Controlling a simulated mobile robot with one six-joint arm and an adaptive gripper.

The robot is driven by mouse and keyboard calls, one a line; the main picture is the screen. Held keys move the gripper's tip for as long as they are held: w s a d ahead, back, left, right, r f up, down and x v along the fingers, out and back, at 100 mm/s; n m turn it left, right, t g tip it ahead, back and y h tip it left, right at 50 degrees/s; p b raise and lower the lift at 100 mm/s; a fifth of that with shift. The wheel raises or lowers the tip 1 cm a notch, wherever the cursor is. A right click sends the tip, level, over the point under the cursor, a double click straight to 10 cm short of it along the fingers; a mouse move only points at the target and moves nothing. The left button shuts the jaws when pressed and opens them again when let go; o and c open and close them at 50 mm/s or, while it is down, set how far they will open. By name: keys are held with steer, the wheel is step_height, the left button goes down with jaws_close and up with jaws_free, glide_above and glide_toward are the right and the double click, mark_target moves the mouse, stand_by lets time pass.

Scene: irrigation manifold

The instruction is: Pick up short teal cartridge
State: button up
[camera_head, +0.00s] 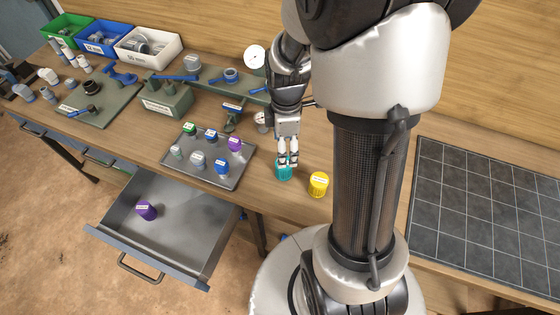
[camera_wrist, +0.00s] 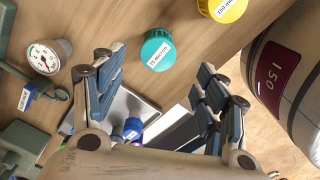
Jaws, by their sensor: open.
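The short teal cartridge (camera_head: 284,174) stands upright on the front part of the bench, left of a yellow cartridge (camera_head: 318,184). In the wrist view the teal cartridge (camera_wrist: 158,50) shows its round top with a white label, ahead of and between the fingertips. My gripper (camera_head: 288,160) is right at the teal cartridge and its fingers cover part of it in the head view. I cannot tell whether a finger touches the cartridge.
A grey tray (camera_head: 238,172) with several small cartridges lies to the left. Below it an open drawer (camera_head: 190,262) holds a purple cartridge (camera_head: 146,210). A dial gauge (camera_wrist: 45,60) is at the wrist view's left. A dark tiled mat (camera_head: 480,215) lies at the right.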

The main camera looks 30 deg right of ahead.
step_height(320, 180, down, 12)
steer(key=b, duration=0.4)
steer(key=shift+d+r, duration=0.1)
steer(key=shift+r, duration=0.2)
steer(key=shift+c, duration=0.6)
steer(key=shift+w, duration=0.1)
steer(key=c, duration=1.1)
